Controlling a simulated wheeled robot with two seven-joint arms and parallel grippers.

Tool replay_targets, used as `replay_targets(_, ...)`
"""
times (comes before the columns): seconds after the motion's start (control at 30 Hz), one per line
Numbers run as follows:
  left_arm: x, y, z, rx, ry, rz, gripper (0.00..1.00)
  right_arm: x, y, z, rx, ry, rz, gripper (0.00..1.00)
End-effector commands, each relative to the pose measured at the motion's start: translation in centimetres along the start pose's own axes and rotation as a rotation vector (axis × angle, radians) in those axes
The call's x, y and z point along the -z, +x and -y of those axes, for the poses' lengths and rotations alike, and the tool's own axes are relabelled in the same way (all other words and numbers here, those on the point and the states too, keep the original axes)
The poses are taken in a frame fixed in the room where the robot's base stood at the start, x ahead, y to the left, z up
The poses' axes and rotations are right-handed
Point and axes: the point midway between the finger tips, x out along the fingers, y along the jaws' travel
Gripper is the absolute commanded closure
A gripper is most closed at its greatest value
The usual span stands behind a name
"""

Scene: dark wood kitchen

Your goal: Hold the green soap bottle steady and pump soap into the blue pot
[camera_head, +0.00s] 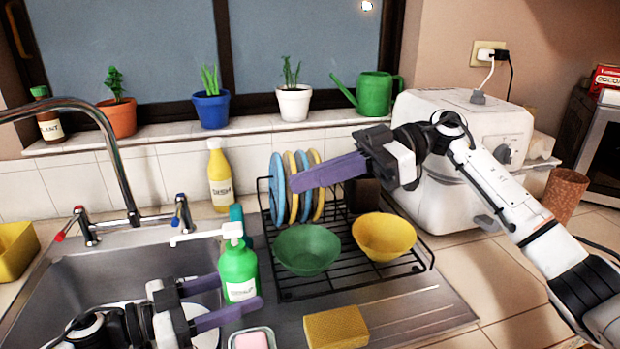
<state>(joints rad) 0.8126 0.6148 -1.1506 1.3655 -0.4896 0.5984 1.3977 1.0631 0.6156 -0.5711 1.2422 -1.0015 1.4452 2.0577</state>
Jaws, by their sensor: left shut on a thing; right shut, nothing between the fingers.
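The green soap bottle (237,268) stands upright at the right edge of the sink. Its white pump head (232,230) has a nozzle pointing left. My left gripper (240,292) is shut on the bottle's lower body, with purple fingers on both sides; the far finger is partly hidden behind the bottle. The blue pot (210,107), holding a green plant, stands on the windowsill, well behind and above the bottle. My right gripper (294,182) is shut and empty. Its purple fingers point left in front of the plates, to the right of and higher in the picture than the pump.
A dish rack (430,262) holds upright plates, a green bowl (307,250) and a yellow bowl (384,236). The tap (122,170) arches over the sink at left. A yellow dish bottle (219,178) stands behind. A sponge (336,327) and pink soap (252,341) lie in front.

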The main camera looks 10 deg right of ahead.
Motion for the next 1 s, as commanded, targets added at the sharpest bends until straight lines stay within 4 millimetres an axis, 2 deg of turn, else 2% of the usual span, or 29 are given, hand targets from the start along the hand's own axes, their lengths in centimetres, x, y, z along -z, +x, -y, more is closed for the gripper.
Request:
replay_targets(0.13, 0.1, 0.0, 0.1, 0.002, 0.001, -0.001, 0.60, 0.2, 0.0, 0.0, 0.000, -0.001, 0.000, 1.00)
replay_targets(0.3, 0.1, 0.0, 0.1, 0.002, 0.001, -0.001, 0.60, 1.8, -0.3, -0.1, 0.001, 0.002, 0.006, 1.00)
replay_targets(0.63, 0.1, 0.0, 0.1, 0.001, 0.001, -0.001, 0.60, 1.7, 0.3, 0.0, 0.003, 0.003, 0.005, 1.00)
replay_targets(0.77, 0.1, 0.0, 0.1, 0.001, 0.001, -0.001, 0.60, 1.7, 2.0, 0.0, 0.006, 0.004, 0.005, 1.00)
replay_targets(1.0, 0.1, 0.0, 0.0, 0.000, 0.001, -0.002, 0.60, 1.7, 7.2, 0.1, 0.005, 0.003, 0.003, 1.00)
